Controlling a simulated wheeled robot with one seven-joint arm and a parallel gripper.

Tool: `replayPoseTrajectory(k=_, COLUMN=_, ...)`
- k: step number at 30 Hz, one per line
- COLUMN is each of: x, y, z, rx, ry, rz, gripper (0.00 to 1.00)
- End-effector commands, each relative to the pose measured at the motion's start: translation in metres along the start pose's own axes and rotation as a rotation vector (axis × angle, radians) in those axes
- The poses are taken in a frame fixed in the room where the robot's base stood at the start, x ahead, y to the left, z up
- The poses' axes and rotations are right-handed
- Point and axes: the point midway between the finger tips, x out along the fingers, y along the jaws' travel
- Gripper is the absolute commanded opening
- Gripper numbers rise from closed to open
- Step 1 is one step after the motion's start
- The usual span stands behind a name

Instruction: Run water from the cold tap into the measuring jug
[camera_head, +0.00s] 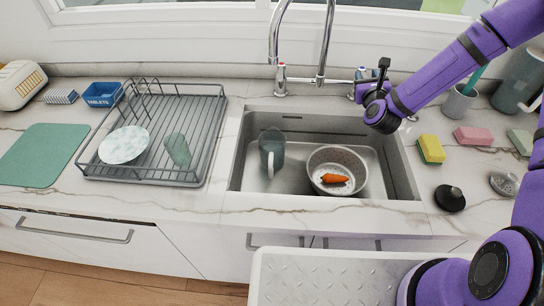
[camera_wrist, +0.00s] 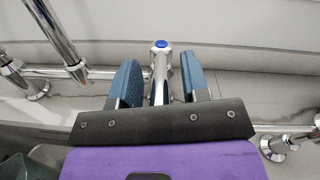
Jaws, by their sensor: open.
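The cold tap (camera_wrist: 160,62) is a chrome pillar with a blue cap. In the wrist view it stands between the two blue finger pads of my gripper (camera_wrist: 159,72), with a visible gap on each side. My gripper (camera_head: 372,85) is open and holds nothing; in the head view it is at the counter behind the sink's right side. A grey see-through jug (camera_head: 272,148) with a pale handle, apparently the measuring jug, stands upright in the left part of the sink (camera_head: 237,165). The chrome spout (camera_head: 321,60) arches up behind the sink. No water stream shows.
A metal colander (camera_head: 350,160) with a carrot (camera_head: 335,178) sits right of the jug. The red-marked tap (camera_head: 281,80) stands left of the spout. A yellow sponge (camera_head: 430,149) and black stopper (camera_head: 450,197) lie right. A dish rack (camera_head: 205,150) stands left.

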Motion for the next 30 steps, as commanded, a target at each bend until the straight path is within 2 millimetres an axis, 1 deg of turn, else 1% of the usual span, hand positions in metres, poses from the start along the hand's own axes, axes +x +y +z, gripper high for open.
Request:
replayPoseTrajectory(k=3, x=0.0, y=-0.002, z=0.009, rx=0.0, ry=-0.002, rz=-0.001, gripper=0.42)
replayPoseTrajectory(k=24, x=0.0, y=-0.011, z=0.055, rx=-0.001, ry=0.0, rz=-0.001, gripper=0.42)
replayPoseTrajectory(k=30, x=0.0, y=-0.012, z=0.064, rx=0.0, ry=0.0, rz=0.001, gripper=0.42)
